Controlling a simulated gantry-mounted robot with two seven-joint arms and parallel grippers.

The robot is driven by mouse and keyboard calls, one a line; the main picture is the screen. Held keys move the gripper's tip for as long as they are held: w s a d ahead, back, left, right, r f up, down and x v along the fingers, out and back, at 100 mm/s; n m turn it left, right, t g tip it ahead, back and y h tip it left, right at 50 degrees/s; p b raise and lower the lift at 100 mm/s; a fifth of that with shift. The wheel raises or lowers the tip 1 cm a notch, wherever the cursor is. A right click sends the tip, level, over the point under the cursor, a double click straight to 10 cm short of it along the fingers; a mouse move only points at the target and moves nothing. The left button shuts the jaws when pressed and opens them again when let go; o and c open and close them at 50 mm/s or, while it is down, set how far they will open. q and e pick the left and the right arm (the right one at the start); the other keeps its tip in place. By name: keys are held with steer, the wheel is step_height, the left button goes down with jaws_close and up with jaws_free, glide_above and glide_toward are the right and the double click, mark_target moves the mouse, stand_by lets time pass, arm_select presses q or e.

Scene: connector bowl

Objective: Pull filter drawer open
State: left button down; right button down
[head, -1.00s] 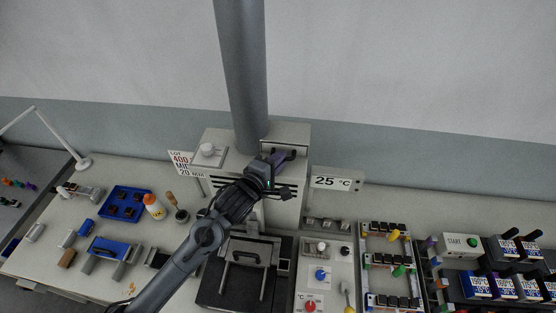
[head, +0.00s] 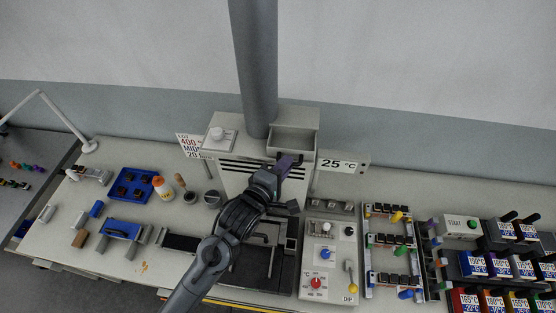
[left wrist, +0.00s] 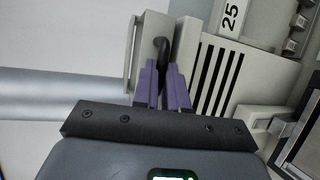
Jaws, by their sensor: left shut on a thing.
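The filter drawer (head: 312,142) is in the upper right of the grey machine housing (head: 222,176). It stands out from the front, and its hollow inside shows from above. My left gripper (head: 287,161) is at the drawer's front, its purple fingers shut on the handle. In the left wrist view, the black drawer handle (left wrist: 163,46) runs down between the purple fingers of my left gripper (left wrist: 163,72). The drawer front (left wrist: 136,48) shows beside it. The fingers hide part of the handle in the head view. My right gripper is not in view.
A 25 °C sign (head: 340,163) stands right of the housing. A dark press-like unit (head: 222,278) lies below my arm, and a control panel (head: 327,284) with knobs is to its right.

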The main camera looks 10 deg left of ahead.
arm_select(q)
steer(key=c, duration=1.4)
jaws_free()
steer(key=shift+c, duration=0.2)
steer(key=b+v, duration=0.2)
steer(key=v, duration=0.8)
steer(key=shift+s+b, duration=0.3)
steer(key=shift+s, duration=0.1)
steer(key=shift+a, duration=0.15)
